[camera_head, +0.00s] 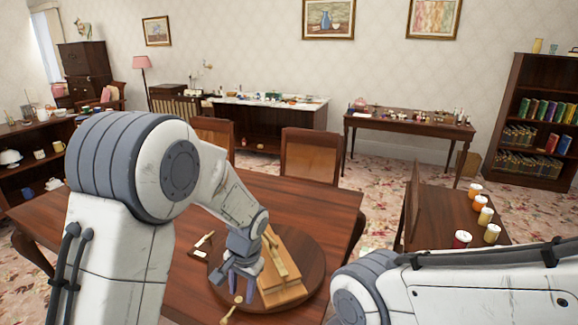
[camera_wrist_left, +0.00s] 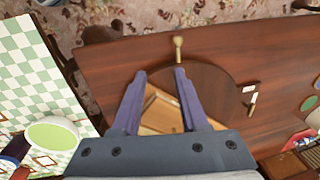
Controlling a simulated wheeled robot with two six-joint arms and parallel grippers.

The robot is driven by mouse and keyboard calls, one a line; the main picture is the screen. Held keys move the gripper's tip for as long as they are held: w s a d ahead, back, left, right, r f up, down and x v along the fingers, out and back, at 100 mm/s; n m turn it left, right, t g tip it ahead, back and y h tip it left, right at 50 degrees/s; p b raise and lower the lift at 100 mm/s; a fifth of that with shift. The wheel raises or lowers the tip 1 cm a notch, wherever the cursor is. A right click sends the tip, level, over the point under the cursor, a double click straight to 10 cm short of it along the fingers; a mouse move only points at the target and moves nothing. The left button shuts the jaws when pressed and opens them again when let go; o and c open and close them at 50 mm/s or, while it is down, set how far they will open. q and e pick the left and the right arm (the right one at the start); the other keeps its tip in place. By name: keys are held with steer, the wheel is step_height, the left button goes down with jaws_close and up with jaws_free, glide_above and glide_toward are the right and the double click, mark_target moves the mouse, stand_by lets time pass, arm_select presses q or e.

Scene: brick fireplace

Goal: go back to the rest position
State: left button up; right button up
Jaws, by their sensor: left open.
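My left arm reaches in from the left in the head view. Its gripper (camera_head: 244,285) points down over a round dark wooden board (camera_head: 312,255) on the table. The left wrist view shows its two purple fingers (camera_wrist_left: 160,74) spread apart, with nothing held between the tips. A light wooden block-like object (camera_head: 284,290) lies beside the gripper on the board; it also shows between and behind the fingers in the left wrist view (camera_wrist_left: 160,115). My right arm crosses the lower right of the head view, and its gripper is out of sight.
A small brass-coloured knobbed piece (camera_head: 231,309) lies near the left fingers. A small white item (camera_head: 200,254) lies left of the board. Wooden chairs (camera_head: 310,156) stand behind the table (camera_head: 325,205). Several jars (camera_head: 480,203) stand on a side surface at right.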

arm_select(q)
steer(key=s+d+r+m+h, duration=0.1)
steer(key=s+d+r, duration=0.2)
steer(key=s, duration=0.5)
steer(key=s+d+r+m+h, duration=0.1)
steer(key=s+d+r, duration=0.1)
steer(key=s, duration=0.7)
steer(key=s+d+r+m+g, duration=0.1)
steer(key=s+d+r, duration=0.2)
steer(key=s, duration=0.5)
steer(key=shift+s+d+r+h, duration=0.3)
steer(key=shift+s+r+h, duration=0.1)
steer(key=shift+r, duration=0.3)
steer(key=shift+w, duration=0.1)
